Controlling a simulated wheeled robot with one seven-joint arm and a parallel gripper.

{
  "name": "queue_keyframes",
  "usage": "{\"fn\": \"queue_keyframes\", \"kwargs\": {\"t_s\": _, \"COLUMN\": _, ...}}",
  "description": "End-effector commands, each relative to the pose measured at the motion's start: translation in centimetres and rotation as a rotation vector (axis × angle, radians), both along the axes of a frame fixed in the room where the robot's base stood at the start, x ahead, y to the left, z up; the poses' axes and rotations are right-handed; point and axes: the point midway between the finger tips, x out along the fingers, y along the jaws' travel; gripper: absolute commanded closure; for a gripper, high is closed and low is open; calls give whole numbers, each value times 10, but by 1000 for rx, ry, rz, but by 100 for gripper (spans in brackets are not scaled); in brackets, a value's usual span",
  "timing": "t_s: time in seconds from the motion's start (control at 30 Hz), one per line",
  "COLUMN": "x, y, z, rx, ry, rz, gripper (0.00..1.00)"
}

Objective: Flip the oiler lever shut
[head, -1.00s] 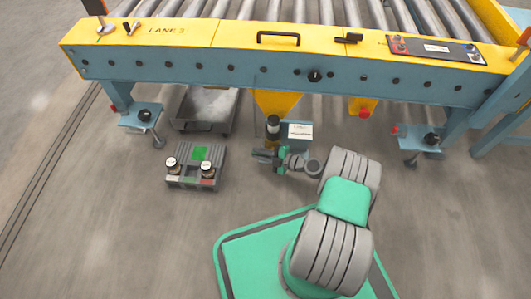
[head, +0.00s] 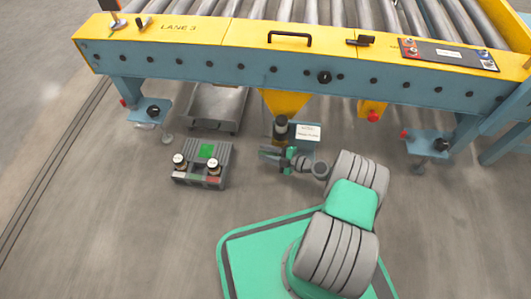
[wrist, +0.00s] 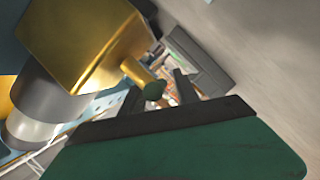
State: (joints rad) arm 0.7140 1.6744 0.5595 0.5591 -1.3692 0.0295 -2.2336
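The oiler (head: 281,128), with a dark cylindrical top, hangs under the yellow bracket of the conveyor in the head view. In the wrist view its brass block (wrist: 85,40) fills the upper left, with a dark and pale cylinder beside it. A short brass lever (wrist: 139,74) with a dark green tip sticks out of the block toward my fingers. My gripper (head: 268,156) is just below the oiler in the head view. In the wrist view its two dark fingers (wrist: 160,95) stand apart, with the lever tip near the gap. I cannot tell whether they touch it.
A white label card (head: 308,132) is right of the oiler. The conveyor's blue side beam (head: 210,68) runs above. A grey battery-like box (head: 218,153) with two gauges sits on the floor to the left, and a grey tray (head: 216,104) lies behind it. Floor at the lower left is clear.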

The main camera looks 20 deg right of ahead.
Motion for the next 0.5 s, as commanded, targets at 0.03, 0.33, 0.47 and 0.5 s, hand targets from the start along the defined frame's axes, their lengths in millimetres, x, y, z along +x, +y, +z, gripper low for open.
{"fn": "queue_keyframes", "kwargs": {"t_s": 0.03, "x": -3, "y": -4, "z": 2, "rx": 0, "ry": 1, "rz": -2, "gripper": 63}}
{"fn": "queue_keyframes", "kwargs": {"t_s": 0.33, "x": -41, "y": -44, "z": 14, "rx": 1, "ry": -1, "rz": -3, "gripper": 63}}
{"fn": "queue_keyframes", "kwargs": {"t_s": 0.47, "x": -50, "y": -53, "z": 16, "rx": 1, "ry": 1, "rz": 0, "gripper": 63}}
{"fn": "queue_keyframes", "kwargs": {"t_s": 0.5, "x": -51, "y": -54, "z": 15, "rx": 1, "ry": 1, "rz": 0, "gripper": 63}}
